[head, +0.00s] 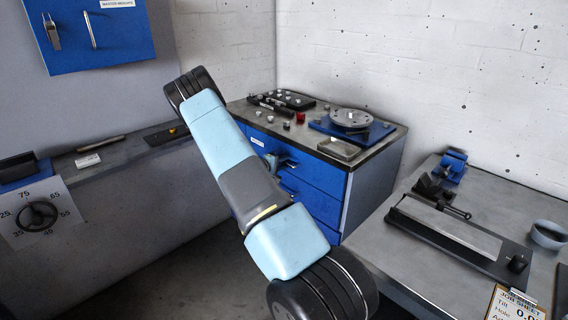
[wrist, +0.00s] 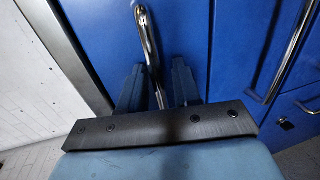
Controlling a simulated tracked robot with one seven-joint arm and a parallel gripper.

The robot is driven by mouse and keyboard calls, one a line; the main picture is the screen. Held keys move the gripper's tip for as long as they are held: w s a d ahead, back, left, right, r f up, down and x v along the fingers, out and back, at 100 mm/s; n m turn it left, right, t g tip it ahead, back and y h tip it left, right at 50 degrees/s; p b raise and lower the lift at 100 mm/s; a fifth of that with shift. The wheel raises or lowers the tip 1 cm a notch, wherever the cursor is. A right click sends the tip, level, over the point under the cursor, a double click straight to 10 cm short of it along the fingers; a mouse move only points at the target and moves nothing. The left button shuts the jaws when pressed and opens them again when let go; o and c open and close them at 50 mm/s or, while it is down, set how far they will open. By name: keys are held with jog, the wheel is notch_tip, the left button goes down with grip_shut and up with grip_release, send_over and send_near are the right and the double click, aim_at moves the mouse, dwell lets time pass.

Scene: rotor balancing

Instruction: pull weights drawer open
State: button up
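The blue cabinet (head: 345,190) stands in the middle of the head view, with blue drawer fronts under a grey top. The top drawer (head: 300,164) carries a small white label, too small to read, and appears shut. My arm crosses in front and hides part of the fronts. My gripper (head: 270,161) is at the top drawer's front. In the wrist view, a curved metal handle (wrist: 147,38) runs between the two dark fingers of my gripper (wrist: 158,82). The fingers stand apart on either side of the handle, with a gap visible at the right finger.
A second bar handle (wrist: 286,55) is on the neighbouring blue front. On the cabinet top are a round metal rotor (head: 351,117), a small tray (head: 339,149) and small weights. A grey bench (head: 470,210) stands at the right. Some floor shows left of the cabinet.

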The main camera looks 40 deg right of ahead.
jog(key=shift+c, duration=0.2)
grip_shut()
